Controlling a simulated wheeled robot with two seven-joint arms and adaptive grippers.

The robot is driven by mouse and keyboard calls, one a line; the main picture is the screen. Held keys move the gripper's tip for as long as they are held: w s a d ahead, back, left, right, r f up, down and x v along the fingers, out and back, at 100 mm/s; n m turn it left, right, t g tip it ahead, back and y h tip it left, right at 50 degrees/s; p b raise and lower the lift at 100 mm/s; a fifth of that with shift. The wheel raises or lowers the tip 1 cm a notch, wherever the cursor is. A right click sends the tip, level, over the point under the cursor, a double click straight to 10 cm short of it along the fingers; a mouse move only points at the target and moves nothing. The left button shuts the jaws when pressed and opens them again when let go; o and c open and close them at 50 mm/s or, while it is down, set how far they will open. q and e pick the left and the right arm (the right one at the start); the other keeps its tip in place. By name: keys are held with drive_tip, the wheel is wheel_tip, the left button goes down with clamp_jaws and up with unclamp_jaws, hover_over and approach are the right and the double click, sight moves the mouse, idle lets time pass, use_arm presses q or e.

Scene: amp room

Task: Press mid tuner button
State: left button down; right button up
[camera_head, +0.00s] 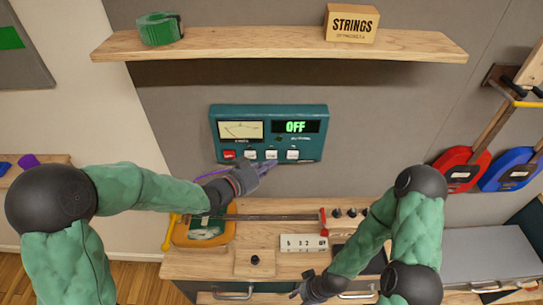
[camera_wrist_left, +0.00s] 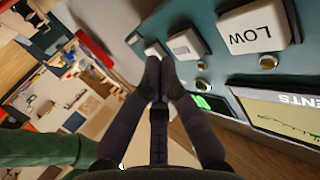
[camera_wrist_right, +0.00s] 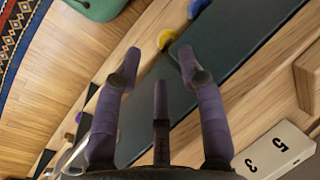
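The teal tuner panel (camera_head: 314,147) is on the grey wall, with a needle meter at left and a green "OFF" display. Along its lower edge are a red button (camera_head: 229,154) and three white buttons, the middle white one (camera_head: 271,154) included. My left gripper (camera_head: 268,168) is just below that middle button, its fingers together and empty. In the left wrist view a "LOW" button (camera_wrist_left: 257,27) shows large, with the middle button (camera_wrist_left: 185,45) close beyond the fingertips; contact cannot be told. My right gripper (camera_wrist_right: 158,67) is open and empty over the bench.
A wooden shelf (camera_head: 220,43) with green tape (camera_head: 160,29) and a "STRINGS" box (camera_head: 352,23) is above the panel. The bench (camera_head: 200,265) below holds a yellow tray (camera_head: 180,232), a clamp and a number block (camera_head: 304,243). Red and blue guitar-like shapes hang at right.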

use_arm(q)
drive_tip(key=shift+w, duration=0.15)
drive_tip(key=shift+w, duration=0.3)
drive_tip(key=shift+w, duration=0.35)
idle(1.0)
drive_tip(key=shift+s, duration=0.15)
drive_tip(key=shift+s+b, duration=0.4)
drive_tip(key=shift+s, duration=0.25)
drive_tip(key=shift+s+b, duration=0.65)
drive_tip(key=shift+s, duration=1.85)
